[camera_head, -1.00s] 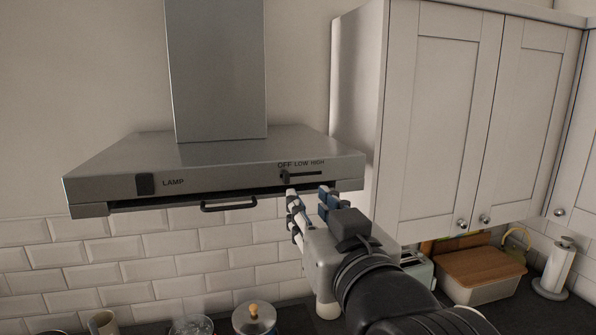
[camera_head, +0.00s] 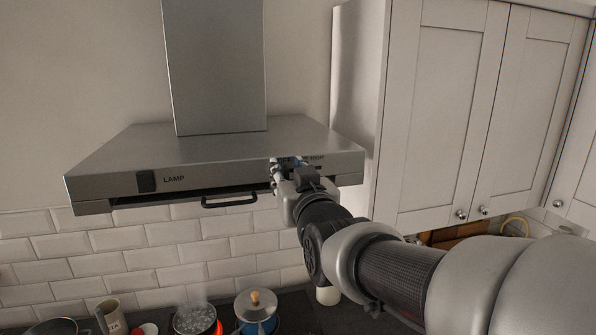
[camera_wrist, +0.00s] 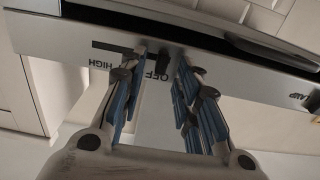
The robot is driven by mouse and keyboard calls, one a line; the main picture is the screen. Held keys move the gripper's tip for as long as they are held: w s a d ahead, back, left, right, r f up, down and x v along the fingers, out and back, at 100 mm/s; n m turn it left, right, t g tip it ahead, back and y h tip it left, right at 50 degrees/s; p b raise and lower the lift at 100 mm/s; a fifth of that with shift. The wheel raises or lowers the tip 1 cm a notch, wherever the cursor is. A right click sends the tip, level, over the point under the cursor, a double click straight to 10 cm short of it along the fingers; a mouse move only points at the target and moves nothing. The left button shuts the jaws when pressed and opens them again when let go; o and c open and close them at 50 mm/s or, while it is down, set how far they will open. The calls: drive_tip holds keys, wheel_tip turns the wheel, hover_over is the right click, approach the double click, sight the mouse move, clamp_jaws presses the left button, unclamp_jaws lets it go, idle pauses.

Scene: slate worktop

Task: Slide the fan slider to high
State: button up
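The range hood's front panel (camera_head: 225,177) carries the fan slider, labelled OFF, LOW and HIGH. In the wrist view the picture is turned over, with HIGH on the left and OFF near the middle. The dark slider knob (camera_wrist: 164,64) shows at the OFF end of its slot (camera_wrist: 112,47). My gripper (camera_wrist: 166,60) is open, with one blue-padded finger on each side of the knob; I cannot tell whether either touches it. In the head view my gripper (camera_head: 286,167) is at the panel and hides the knob and most of the labels.
The lamp switch (camera_head: 147,181) is at the panel's left, and a dark handle (camera_head: 229,201) hangs below the hood. White cabinets (camera_head: 435,120) stand close on the right. Below are a steaming pot (camera_head: 195,320) over a red glow and a lidded pan (camera_head: 256,306).

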clamp_jaws()
idle(0.3)
idle(0.5)
